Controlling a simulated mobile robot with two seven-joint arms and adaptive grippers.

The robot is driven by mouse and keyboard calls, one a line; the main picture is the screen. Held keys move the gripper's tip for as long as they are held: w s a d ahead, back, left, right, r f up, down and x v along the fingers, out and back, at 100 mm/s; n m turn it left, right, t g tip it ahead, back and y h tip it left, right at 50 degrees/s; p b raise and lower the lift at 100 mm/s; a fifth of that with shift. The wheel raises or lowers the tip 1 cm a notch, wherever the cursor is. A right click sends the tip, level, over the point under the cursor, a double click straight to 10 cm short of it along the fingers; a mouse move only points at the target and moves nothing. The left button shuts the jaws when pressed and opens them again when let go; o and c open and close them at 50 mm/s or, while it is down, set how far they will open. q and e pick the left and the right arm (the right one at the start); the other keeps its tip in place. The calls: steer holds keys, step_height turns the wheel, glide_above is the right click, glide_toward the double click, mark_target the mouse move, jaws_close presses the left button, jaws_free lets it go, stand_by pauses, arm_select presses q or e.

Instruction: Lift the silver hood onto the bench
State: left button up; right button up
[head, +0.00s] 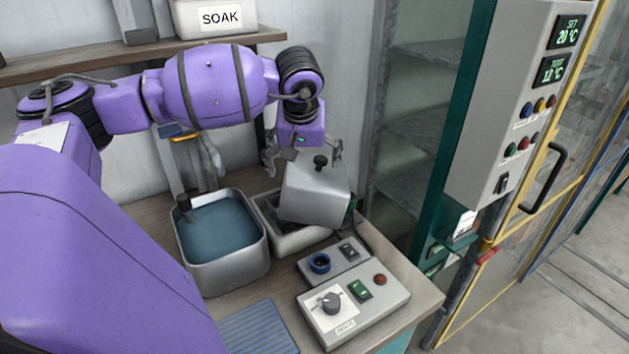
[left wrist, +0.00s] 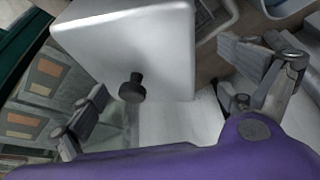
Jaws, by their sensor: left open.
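The silver hood (head: 312,199) is a box-like metal cover with a black knob (head: 320,162) on top. It sits tilted over a pale open-topped tray (head: 299,241) on the bench (head: 397,267); the exact contact is hard to tell. My left gripper (head: 303,157) is open, just above and behind the hood, with its fingers apart near the knob. In the left wrist view the hood (left wrist: 125,40) and its knob (left wrist: 132,88) lie between the spread fingers, and nothing is gripped. My right gripper is not in view.
A metal tank of blue-grey liquid (head: 222,229) stands left of the tray. A control box with knobs and switches (head: 350,300) and a blue ribbed mat (head: 258,329) lie in front. A tall cabinet with displays (head: 522,100) stands at right. A SOAK bin (head: 218,18) is on the shelf.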

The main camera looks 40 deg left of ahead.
arm_select(q)
steer(key=shift+x, duration=1.25)
steer(key=c, duration=1.4)
steer(key=shift+c, duration=0.2)
